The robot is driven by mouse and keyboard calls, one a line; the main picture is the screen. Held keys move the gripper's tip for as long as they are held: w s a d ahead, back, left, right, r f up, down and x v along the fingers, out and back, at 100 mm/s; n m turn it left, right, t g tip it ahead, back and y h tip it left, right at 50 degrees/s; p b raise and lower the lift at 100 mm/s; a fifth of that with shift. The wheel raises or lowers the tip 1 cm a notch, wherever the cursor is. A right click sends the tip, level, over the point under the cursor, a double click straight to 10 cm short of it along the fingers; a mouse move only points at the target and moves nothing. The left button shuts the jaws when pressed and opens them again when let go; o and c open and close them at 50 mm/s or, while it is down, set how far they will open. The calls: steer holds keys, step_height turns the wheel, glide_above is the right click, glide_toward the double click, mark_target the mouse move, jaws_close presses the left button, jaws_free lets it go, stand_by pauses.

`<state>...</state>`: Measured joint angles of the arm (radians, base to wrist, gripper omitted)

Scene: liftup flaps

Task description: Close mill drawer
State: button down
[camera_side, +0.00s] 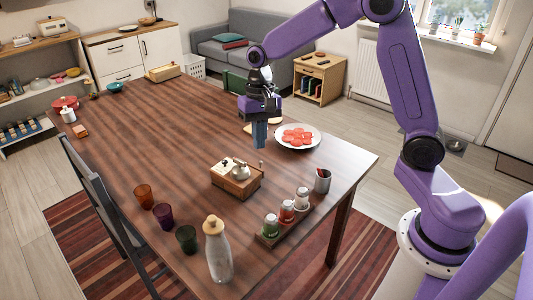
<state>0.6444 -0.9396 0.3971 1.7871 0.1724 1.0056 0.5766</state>
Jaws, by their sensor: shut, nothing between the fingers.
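The mill (236,182) is a small wooden box with a pale metal top, standing on the brown table. I cannot make out the state of its drawer at this size. My gripper (259,146) points down above the table, behind and to the right of the mill in the picture. It is shut and empty, and apart from the mill.
A plate of red slices (297,137) lies to the right of my gripper. A rack of jars (286,216), a dark cup (322,181), a bottle (218,252) and coloured glasses (163,215) stand nearer the front. The table (150,140) is clear left of the mill.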

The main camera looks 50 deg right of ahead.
mark_target(257, 168)
steer(key=w+d+f+m+y, duration=0.1)
steer(key=w+d+f+m, duration=0.35)
steer(key=d, duration=0.35)
steer(key=w+d+f+m+t, duration=0.1)
steer(key=w+d+f+m, duration=0.3)
steer(key=d, duration=0.5)
steer(key=w+d+f+m+y, duration=0.1)
steer(key=w+d+f+m, duration=0.2)
steer(key=w+d+m, duration=0.4)
steer(key=shift+n, duration=0.35)
steer(key=x, duration=0.3)
steer(key=s+d+x, duration=0.1)
steer(key=x, duration=0.6)
steer(key=shift+s+d+f, duration=0.15)
steer(key=shift+s+f, duration=0.2)
steer(key=shift+f, duration=0.05)
steer(key=a, duration=0.2)
steer(key=shift+w+a, duration=0.2)
steer(key=shift+a, duration=0.05)
steer(key=shift+a+f, duration=0.15)
steer(key=shift+a, duration=0.5)
steer(key=shift+s+a, duration=0.15)
steer(key=shift+a, duration=1.85)
